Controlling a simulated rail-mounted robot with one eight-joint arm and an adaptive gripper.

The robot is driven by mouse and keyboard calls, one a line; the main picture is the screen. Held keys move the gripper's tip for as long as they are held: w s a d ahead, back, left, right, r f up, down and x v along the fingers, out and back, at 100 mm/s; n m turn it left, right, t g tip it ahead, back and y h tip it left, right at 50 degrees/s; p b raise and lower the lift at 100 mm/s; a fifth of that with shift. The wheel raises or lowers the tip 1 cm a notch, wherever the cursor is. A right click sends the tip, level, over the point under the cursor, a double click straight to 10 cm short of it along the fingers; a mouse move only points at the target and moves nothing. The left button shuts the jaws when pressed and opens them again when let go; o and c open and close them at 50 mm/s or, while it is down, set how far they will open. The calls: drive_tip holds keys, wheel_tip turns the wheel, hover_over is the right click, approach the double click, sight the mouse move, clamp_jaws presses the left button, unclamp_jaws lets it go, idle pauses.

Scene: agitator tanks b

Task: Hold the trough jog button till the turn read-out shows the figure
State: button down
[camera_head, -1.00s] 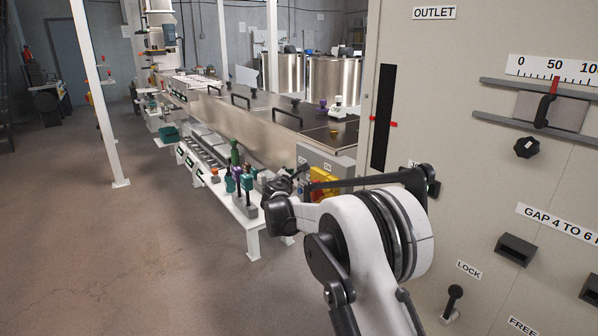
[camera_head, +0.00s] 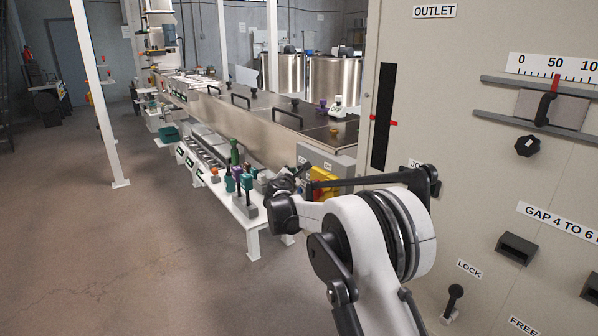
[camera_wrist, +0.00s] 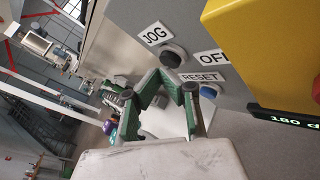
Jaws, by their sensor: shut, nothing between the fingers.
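In the wrist view, the dark round jog button (camera_wrist: 173,57) sits on a grey panel beside its JOG label (camera_wrist: 155,34). My gripper (camera_wrist: 164,80) has green fingers, drawn together and empty. Their tips appear just below the jog button; I cannot tell whether they touch it. A dark read-out (camera_wrist: 285,118) with green characters shows at the right edge, turned over and partly cut off, so its figure is hard to read. In the head view, my gripper (camera_head: 284,186) is a small dark shape near the grey control box (camera_head: 335,164), and the button cannot be made out there.
A blue button (camera_wrist: 208,92) with a RESET label sits close to the jog button. A yellow housing (camera_wrist: 268,50) stands out from the panel at right. A low white bench (camera_head: 251,222) with several coloured-handled items lies below the trough (camera_head: 240,122). A tall beige cabinet (camera_head: 470,130) fills the right.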

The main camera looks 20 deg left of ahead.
drive_tip(key=shift+w+d, duration=0.3)
drive_tip(key=shift+w, duration=0.05)
idle(2.1)
idle(0.7)
drive_tip(key=shift+s+a+b, duration=0.3)
drive_tip(key=shift+s+a, duration=0.25)
drive_tip(key=shift+s, duration=0.15)
drive_tip(key=shift+s, duration=0.1)
drive_tip(key=s+a, duration=0.1)
drive_tip(key=s, duration=0.1)
drive_tip(key=s+a, duration=0.2)
drive_tip(key=shift+b, duration=0.4)
